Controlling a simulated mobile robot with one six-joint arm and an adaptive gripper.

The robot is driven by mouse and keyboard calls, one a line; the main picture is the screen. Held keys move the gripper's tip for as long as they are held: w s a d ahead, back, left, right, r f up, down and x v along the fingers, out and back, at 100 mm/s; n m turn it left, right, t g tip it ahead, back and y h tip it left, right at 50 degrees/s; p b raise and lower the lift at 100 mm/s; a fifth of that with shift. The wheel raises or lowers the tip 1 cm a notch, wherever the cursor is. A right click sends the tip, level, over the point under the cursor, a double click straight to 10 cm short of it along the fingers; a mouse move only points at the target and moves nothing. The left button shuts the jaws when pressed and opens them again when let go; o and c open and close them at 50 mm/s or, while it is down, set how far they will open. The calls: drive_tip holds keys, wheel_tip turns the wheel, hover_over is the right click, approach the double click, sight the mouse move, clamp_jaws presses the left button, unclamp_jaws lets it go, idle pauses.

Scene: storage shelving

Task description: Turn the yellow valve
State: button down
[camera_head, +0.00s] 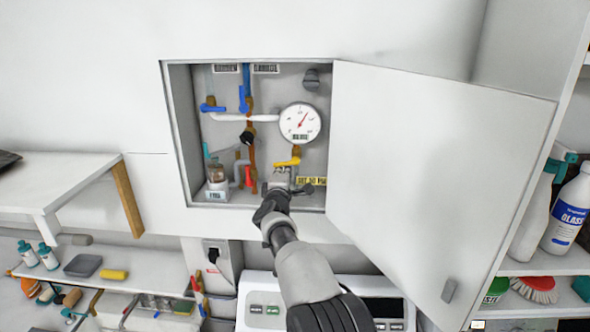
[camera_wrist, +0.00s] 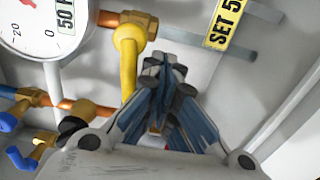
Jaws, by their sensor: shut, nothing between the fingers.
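The yellow valve (camera_head: 287,162) sits below the round gauge inside the open wall cabinet. In the wrist view its yellow handle (camera_wrist: 128,68) hangs down from a brass fitting, just left of my fingers. My gripper (camera_head: 280,188) is at the lower part of the cabinet, below the valve. In the wrist view my gripper (camera_wrist: 165,68) has its fingertips together with nothing between them. Whether a finger touches the handle is unclear. The fingers and gripper body hide what lies below the handle's lower end.
The white gauge (camera_head: 301,123) is above the valve. Blue valve handles (camera_head: 213,108) and pipes fill the cabinet's left side. A yellow label (camera_wrist: 231,24) is right of the valve. The cabinet door (camera_head: 430,180) stands open at the right. Shelves with bottles flank the cabinet.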

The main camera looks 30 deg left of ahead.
drive_tip(key=shift+r, duration=0.15)
drive_tip(key=shift+s+a+r, duration=0.15)
drive_tip(key=shift+a+r, duration=0.2)
drive_tip(key=shift+r, duration=0.15)
